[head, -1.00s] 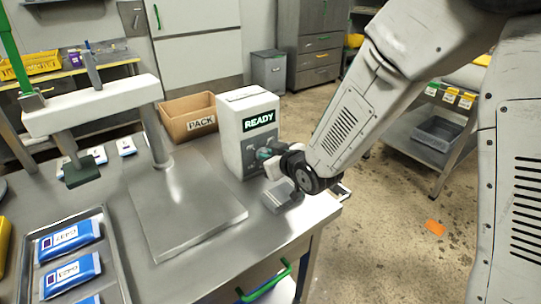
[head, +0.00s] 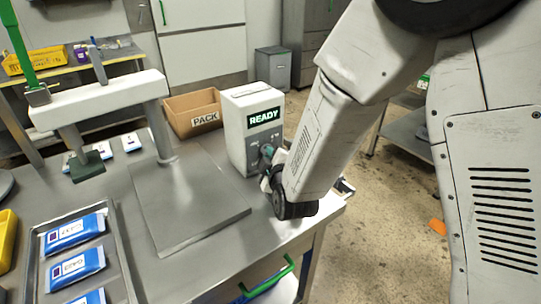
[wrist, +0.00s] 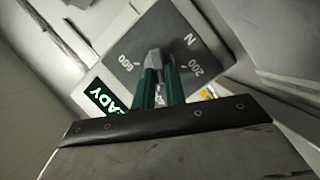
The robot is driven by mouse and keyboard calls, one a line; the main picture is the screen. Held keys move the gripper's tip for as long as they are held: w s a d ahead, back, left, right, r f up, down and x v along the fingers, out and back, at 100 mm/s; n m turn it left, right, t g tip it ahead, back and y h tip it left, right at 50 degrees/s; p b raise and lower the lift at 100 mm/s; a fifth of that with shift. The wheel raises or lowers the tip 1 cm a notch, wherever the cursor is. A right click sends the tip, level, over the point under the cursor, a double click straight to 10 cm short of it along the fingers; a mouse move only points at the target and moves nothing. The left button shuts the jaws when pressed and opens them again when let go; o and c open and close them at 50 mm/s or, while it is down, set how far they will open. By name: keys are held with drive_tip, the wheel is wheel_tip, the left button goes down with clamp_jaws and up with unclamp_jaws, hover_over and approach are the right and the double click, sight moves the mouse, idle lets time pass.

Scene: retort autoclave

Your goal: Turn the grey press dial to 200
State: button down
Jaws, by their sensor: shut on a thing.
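A white control box (head: 236,135) with a lit READY display (head: 263,117) stands at the back right of the steel table. My gripper (head: 268,155) is at its dark front panel, below the display. In the wrist view the green fingers of my gripper (wrist: 159,78) are shut on the grey dial (wrist: 157,58), one on each side. The panel (wrist: 165,40) carries the marks 600, N and 200; the 200 mark (wrist: 195,70) lies right of the fingers. The dial's pointer direction is hard to tell. In the head view my gripper hides the dial.
The press frame (head: 100,97) and its base plate (head: 190,210) stand left of the box. A cardboard PACK box (head: 195,112) is behind. A tray (head: 118,250) of blue pouches lies at the left. The table edge with a green handle (head: 268,278) is in front.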

drive_tip(key=shift+f+n+t, duration=0.15)
drive_tip(key=shift+n+t, duration=0.25)
drive_tip(key=shift+n, duration=0.4)
drive_tip(key=c, duration=1.4)
unclamp_jaws()
drive_tip(key=shift+c, duration=0.2)
